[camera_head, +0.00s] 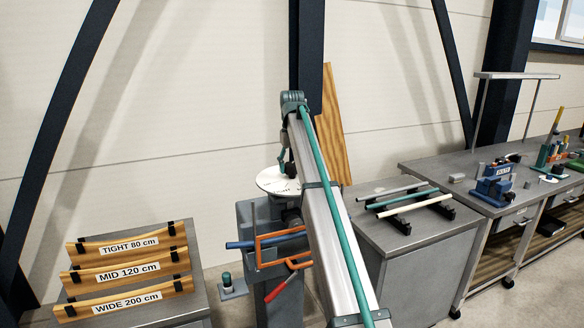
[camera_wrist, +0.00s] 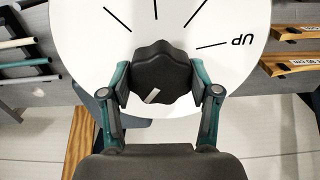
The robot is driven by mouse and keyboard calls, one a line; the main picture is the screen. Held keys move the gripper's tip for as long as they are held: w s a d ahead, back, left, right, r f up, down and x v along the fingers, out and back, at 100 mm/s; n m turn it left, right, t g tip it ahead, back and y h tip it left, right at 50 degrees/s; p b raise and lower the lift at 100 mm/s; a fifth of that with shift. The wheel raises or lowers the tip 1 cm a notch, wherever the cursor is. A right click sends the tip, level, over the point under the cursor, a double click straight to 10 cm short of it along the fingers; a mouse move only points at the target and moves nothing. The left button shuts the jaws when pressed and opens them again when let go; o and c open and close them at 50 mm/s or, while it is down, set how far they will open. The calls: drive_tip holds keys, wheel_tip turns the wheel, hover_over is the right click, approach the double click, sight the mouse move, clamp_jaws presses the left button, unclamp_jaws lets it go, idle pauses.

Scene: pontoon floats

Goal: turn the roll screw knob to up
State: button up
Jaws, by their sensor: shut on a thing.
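The knob (camera_wrist: 160,70) is dark and lobed and sits on a round white dial (camera_wrist: 105,20). My gripper (camera_wrist: 161,80) is shut on it, with one teal-and-grey finger on either side. A short white mark on the knob lies at its lower edge, pointing down-left in the wrist view. The UP label (camera_wrist: 241,40) and its tick are at the dial's right, so the mark points well away from UP. In the head view the dial (camera_head: 268,180) is on top of a grey machine (camera_head: 246,220), partly hidden by my arm; the knob is hard to make out.
Three wooden forms (camera_head: 122,269) marked TIGHT, MID and WIDE stand at left. A rack with three tubes (camera_head: 402,193) is on the grey cabinet at right. A workbench (camera_head: 430,175) with tools is farther right. A wooden board (camera_head: 333,120) leans behind the machine.

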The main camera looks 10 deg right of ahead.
drive_tip(key=n, duration=0.4)
drive_tip(key=shift+n, duration=0.4)
drive_tip(key=n, duration=0.3)
drive_tip(key=shift+n+b, duration=0.3)
drive_tip(key=n, duration=1.3)
drive_tip(key=shift+n, duration=0.3)
drive_tip(key=n, duration=0.5)
drive_tip(key=shift+b, duration=0.35)
drive_tip(key=shift+w+n, duration=0.1)
drive_tip(key=shift+n, duration=0.3)
drive_tip(key=o, duration=1.2)
drive_tip(key=shift+c, duration=0.2)
